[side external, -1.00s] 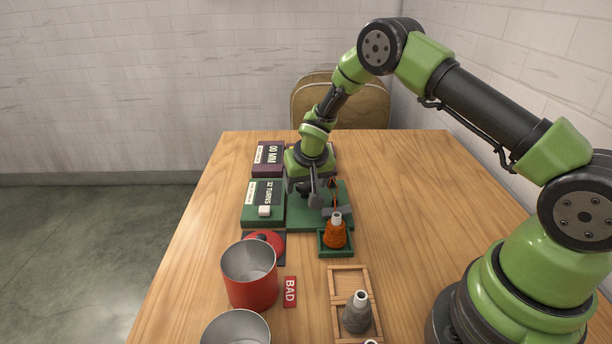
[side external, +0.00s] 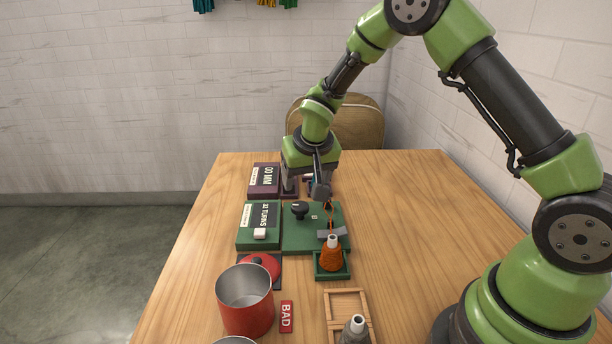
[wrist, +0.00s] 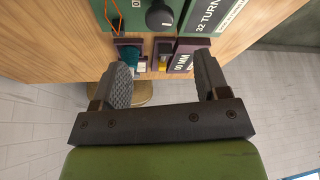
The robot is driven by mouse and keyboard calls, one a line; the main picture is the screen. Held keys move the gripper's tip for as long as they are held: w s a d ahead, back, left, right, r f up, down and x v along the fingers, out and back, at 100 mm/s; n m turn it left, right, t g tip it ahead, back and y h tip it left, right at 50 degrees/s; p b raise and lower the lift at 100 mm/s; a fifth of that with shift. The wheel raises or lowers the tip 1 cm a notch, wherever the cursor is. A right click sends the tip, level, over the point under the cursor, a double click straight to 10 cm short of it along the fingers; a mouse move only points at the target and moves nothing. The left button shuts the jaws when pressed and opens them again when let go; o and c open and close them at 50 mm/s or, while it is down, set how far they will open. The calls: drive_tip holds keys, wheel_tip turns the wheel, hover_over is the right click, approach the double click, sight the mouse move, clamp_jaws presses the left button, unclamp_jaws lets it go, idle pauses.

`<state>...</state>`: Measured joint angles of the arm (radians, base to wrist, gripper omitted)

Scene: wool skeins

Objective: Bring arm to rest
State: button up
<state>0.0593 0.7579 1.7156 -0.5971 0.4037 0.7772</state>
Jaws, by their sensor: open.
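My gripper (side external: 306,190) is open and empty, raised above the back part of the wooden table, behind the green base plate. In the wrist view its two dark fingers (wrist: 163,78) are spread wide with nothing between them. A black knob (side external: 299,209) stands on the green base plate (side external: 300,240), apart from the fingers; it also shows in the wrist view (wrist: 159,16). An orange wool cone (side external: 331,258) stands upright in a small green tray (side external: 318,276), with orange yarn rising from it.
The table's right side is clear.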

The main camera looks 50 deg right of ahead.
drive_tip(key=s+a+r+t+y, duration=0.1)
drive_tip(key=s+a+r, duration=0.1)
drive_tip(key=s+r, duration=0.45)
drive_tip(key=s+a+r+t, duration=0.1)
drive_tip(key=s+r, duration=0.3)
drive_tip(key=r, duration=0.5)
drive_tip(key=s+a+r+n+y, duration=0.1)
drive_tip(key=s+a, duration=0.1)
drive_tip(key=s, duration=0.5)
drive_tip(key=s+a+r+t+y, duration=0.1)
drive_tip(key=s+a+r+y, duration=0.1)
drive_tip(key=s, duration=0.5)
drive_tip(key=shift+s+a+r+n, duration=0.15)
drive_tip(key=shift+s+a+n, duration=0.2)
drive_tip(key=shift+a+n, duration=0.1)
